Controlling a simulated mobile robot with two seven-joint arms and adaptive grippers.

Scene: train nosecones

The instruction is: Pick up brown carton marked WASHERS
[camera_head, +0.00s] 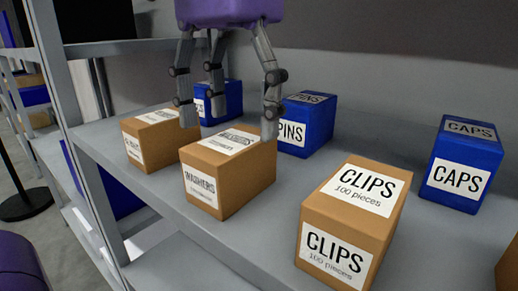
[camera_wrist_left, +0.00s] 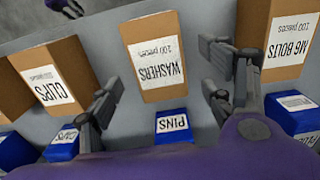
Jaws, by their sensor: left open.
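The brown carton marked WASHERS (camera_head: 252,180) stands upright on the grey shelf in the head view, with white labels on its front and top. In the left wrist view the WASHERS carton (camera_wrist_left: 156,60) lies ahead of the fingers, near the middle. My left gripper (camera_head: 228,115) is open and empty, pointing down above the carton's rear part. One finger overlaps the carton's right top edge in the picture; I cannot tell whether it touches. The left gripper's fingers (camera_wrist_left: 165,108) also show in the wrist view. A purple and grey part at that view's top edge may be my right gripper.
A brown CLIPS carton (camera_head: 355,215) stands to the right, and a brown M6 BOLTS carton (camera_wrist_left: 275,45) on the other side, close by. Blue PINS (camera_head: 308,125) and CAPS (camera_head: 462,165) boxes stand behind. A shelf post (camera_head: 62,80) rises at left.

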